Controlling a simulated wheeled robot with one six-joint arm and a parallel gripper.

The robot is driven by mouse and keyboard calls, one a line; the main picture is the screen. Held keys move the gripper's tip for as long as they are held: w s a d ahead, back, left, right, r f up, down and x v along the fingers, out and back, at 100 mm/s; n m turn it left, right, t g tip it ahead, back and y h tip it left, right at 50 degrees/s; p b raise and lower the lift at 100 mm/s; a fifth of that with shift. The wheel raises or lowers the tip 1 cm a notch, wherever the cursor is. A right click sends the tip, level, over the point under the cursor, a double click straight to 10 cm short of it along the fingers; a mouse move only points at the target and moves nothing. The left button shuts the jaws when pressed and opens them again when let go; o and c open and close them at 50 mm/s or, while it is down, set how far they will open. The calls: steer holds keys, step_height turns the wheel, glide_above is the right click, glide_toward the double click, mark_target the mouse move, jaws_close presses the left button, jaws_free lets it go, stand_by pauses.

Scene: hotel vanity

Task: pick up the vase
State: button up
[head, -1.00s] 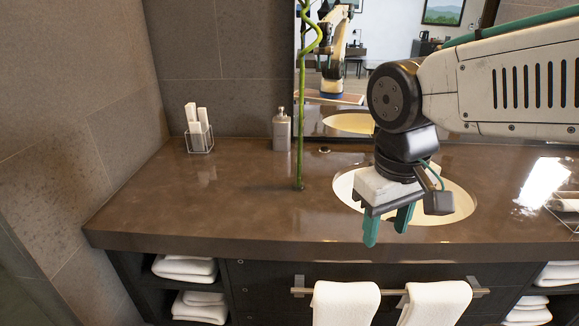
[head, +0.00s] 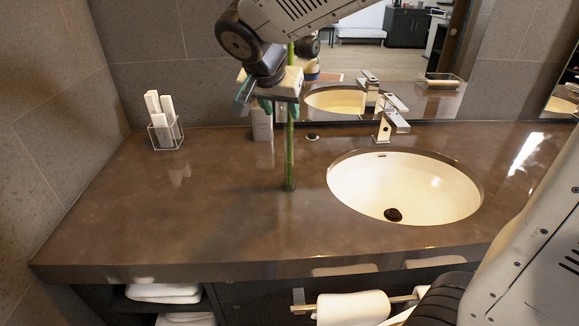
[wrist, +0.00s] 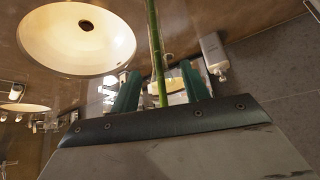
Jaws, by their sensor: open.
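A thin green bamboo-like stalk (head: 290,150) stands upright on the brown counter, left of the sink.
A grey soap bottle (head: 262,124) stands behind the stalk, partly hidden by my gripper. A wire holder with white rolled items (head: 165,130) is at the back left. The sink (head: 400,185) and tap (head: 390,118) are on the right, before a mirror. The front left counter is clear.

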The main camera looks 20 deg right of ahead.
mark_target(287, 125)
steer(key=x, duration=0.6)
steer(key=shift+d+f, duration=0.15)
steer(key=shift+f, duration=0.25)
jaws_close()
